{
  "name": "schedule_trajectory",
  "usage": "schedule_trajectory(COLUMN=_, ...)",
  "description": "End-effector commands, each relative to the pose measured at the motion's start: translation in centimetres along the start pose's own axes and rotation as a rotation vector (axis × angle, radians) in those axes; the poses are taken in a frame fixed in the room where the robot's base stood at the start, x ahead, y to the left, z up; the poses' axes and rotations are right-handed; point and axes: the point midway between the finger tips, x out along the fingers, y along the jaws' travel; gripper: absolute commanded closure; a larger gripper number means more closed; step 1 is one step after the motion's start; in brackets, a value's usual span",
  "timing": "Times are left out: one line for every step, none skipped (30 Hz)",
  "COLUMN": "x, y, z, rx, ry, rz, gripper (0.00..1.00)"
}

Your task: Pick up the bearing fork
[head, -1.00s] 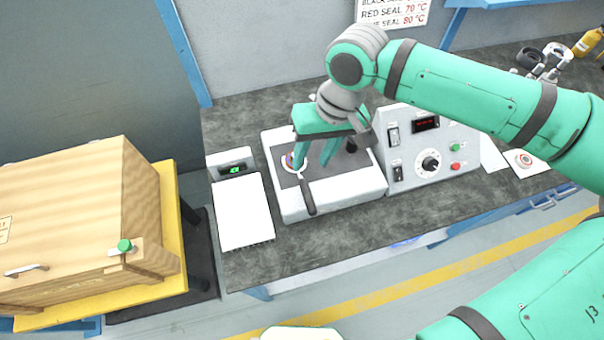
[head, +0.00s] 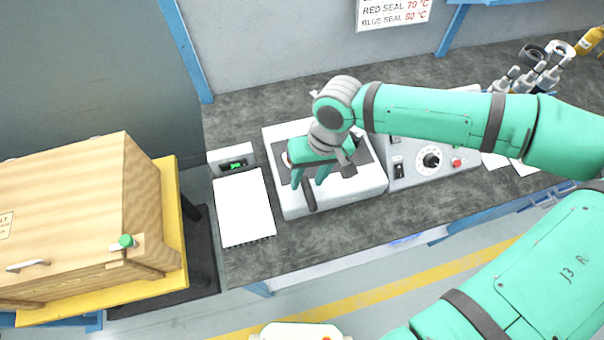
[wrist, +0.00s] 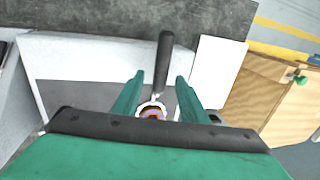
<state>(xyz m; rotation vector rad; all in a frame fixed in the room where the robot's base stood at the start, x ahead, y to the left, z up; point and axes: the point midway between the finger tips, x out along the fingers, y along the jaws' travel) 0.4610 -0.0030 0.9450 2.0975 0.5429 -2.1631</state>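The bearing fork has a dark handle (head: 309,195) that points toward the bench's front edge on the white heater unit (head: 350,198). In the wrist view its black handle (wrist: 165,60) runs up the picture, and its pale metal fork end (wrist: 157,103) lies around a ring-shaped part with orange and purple on it (wrist: 152,113). My gripper (head: 308,184) is open, its fingers pointing down over the fork. In the wrist view the fingers (wrist: 160,84) stand apart on either side of the fork's neck. I cannot tell whether they touch it.
A white pad (head: 242,208) and a small display box (head: 233,162) are left of the heater. A control box (head: 425,172) with a dial stands right. A wooden crate (head: 70,220) is at far left. Bottles (head: 535,78) stand at the back right.

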Motion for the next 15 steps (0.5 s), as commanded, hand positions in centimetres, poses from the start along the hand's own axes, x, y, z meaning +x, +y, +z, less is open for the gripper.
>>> schedule_trajectory(x=0.37, y=0.0, z=0.02, rx=-0.001, ry=-0.001, rz=0.001, gripper=0.61)
schedule_trajectory(x=0.5, y=0.0, z=0.0, rx=-0.001, ry=-0.001, rz=0.001, gripper=0.61)
schedule_trajectory(x=0.62, y=0.0, z=-0.01, rx=-0.001, ry=0.0, rz=0.001, gripper=0.61)
schedule_trajectory(x=0.67, y=-0.01, z=-0.02, rx=-0.001, ry=0.0, rz=0.001, gripper=0.61)
schedule_trajectory(x=0.69, y=-0.01, z=-0.02, rx=-0.001, ry=0.001, rz=0.001, gripper=0.61)
schedule_trajectory(x=0.69, y=-0.01, z=-0.03, rx=-0.001, ry=0.001, rz=0.001, gripper=0.61)
schedule_trajectory(x=0.68, y=-0.02, z=-0.03, rx=-0.001, ry=0.001, rz=0.001, gripper=0.61)
schedule_trajectory(x=0.68, y=-0.03, z=-0.03, rx=-0.001, ry=0.001, rz=0.001, gripper=0.61)
schedule_trajectory(x=0.68, y=-0.05, z=-0.04, rx=-0.002, ry=0.0, rz=0.001, gripper=0.61)
schedule_trajectory(x=0.68, y=-0.07, z=-0.04, rx=-0.002, ry=0.0, rz=0.001, gripper=0.65)
schedule_trajectory(x=0.68, y=-0.09, z=-0.05, rx=-0.003, ry=0.0, rz=0.001, gripper=0.72)
schedule_trajectory(x=0.68, y=-0.11, z=-0.05, rx=-0.003, ry=0.0, rz=0.001, gripper=0.82)
schedule_trajectory(x=0.68, y=-0.13, z=-0.05, rx=-0.003, ry=0.0, rz=0.001, gripper=0.89)
schedule_trajectory(x=0.68, y=-0.14, z=-0.06, rx=-0.004, ry=0.0, rz=0.001, gripper=0.96)
schedule_trajectory(x=0.69, y=-0.15, z=-0.07, rx=-0.004, ry=0.0, rz=0.001, gripper=1.0)
